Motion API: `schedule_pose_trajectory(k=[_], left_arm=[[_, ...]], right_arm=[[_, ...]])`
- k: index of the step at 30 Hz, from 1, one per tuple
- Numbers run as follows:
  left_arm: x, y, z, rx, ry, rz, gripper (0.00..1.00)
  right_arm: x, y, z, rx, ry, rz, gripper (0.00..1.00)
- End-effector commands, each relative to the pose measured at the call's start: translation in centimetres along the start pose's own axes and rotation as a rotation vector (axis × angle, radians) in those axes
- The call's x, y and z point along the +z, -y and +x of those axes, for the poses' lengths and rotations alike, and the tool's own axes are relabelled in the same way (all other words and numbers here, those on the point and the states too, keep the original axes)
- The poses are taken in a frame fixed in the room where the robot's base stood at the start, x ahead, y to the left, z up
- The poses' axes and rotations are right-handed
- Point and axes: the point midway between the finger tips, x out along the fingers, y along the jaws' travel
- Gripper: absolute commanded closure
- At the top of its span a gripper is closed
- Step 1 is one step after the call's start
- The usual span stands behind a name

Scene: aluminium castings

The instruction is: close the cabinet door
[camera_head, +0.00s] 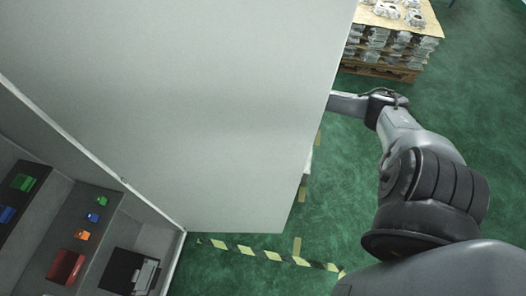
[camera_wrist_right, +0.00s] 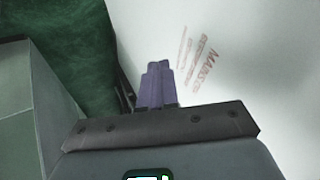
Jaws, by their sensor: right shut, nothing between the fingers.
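The cabinet door (camera_head: 210,100) is a large plain grey panel that stands open across the middle of the head view. The cabinet (camera_head: 75,140) is at the lower left, with its shelves exposed. My right arm reaches in from the right to the door's far edge, and its gripper is hidden behind the door in the head view. In the right wrist view my right gripper (camera_wrist_right: 157,75) shows purple fingers, shut and empty, before a pale panel (camera_wrist_right: 240,40) with red lettering, apparently the door's outer face. Whether the fingers touch it I cannot tell. My left gripper is not in view.
The shelves hold a red box (camera_head: 66,267), a black case (camera_head: 128,270) and small coloured boxes. Yellow-black floor tape (camera_head: 270,256) runs below the door. A wooden pallet (camera_head: 385,70) stacked with castings stands at the top right. Green floor around my right arm is clear.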

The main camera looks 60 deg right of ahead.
Motion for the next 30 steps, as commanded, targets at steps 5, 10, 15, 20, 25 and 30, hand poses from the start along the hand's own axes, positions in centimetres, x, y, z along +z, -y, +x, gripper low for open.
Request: schedule_pose_trajectory(k=[5, 10, 15, 20, 25, 30], left_arm=[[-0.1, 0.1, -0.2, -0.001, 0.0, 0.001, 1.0], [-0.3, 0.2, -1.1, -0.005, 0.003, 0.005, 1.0], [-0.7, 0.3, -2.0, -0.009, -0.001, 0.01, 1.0], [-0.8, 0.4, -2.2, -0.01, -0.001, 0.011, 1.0], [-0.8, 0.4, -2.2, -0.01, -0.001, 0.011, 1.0], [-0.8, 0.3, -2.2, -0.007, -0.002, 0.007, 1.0]], right_arm=[[-0.1, 0.1, 3.5, -0.002, -0.003, 0.001, 1.0], [-0.1, 1.3, 5.2, -0.003, 0.001, -0.002, 1.0], [-0.1, 2.8, 6.2, -0.001, 0.001, -0.001, 1.0], [-0.1, 3.4, 6.6, 0.001, 0.0, -0.001, 1.0], [0.0, 3.5, 6.8, 0.001, 0.0, -0.001, 1.0], [0.0, 3.5, 6.8, 0.001, 0.0, -0.001, 1.0]])
